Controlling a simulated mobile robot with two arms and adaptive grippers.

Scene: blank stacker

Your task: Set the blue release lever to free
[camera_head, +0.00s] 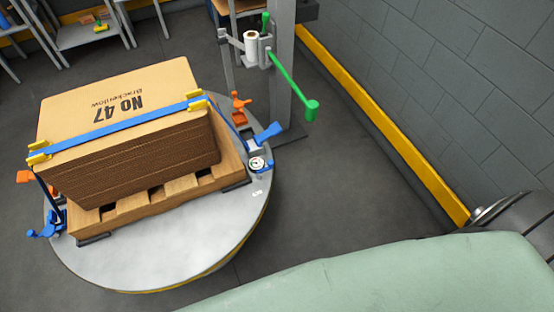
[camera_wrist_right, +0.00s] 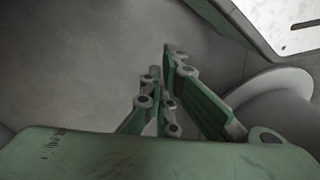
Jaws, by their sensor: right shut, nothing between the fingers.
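A blue lever (camera_head: 266,134) sticks up and out to the right at the right edge of the round turntable, beside a small round gauge (camera_head: 257,164). Another blue fitting with a handle (camera_head: 46,226) sits at the turntable's left edge. I cannot tell from here which position either one is set to. A blue strap (camera_head: 130,122) runs over the stack of cardboard blanks (camera_head: 130,150). My right gripper (camera_wrist_right: 162,62) is shut and empty in the right wrist view, over bare grey floor, with no lever near it. My left gripper is not in view.
The stack sits on a wooden pallet (camera_head: 160,204) on the grey turntable (camera_head: 180,255). A post (camera_head: 284,60) with a green-handled arm (camera_head: 293,85) stands behind the blue lever. A yellow rail (camera_head: 385,125) lines the wall. The floor right of the turntable is clear.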

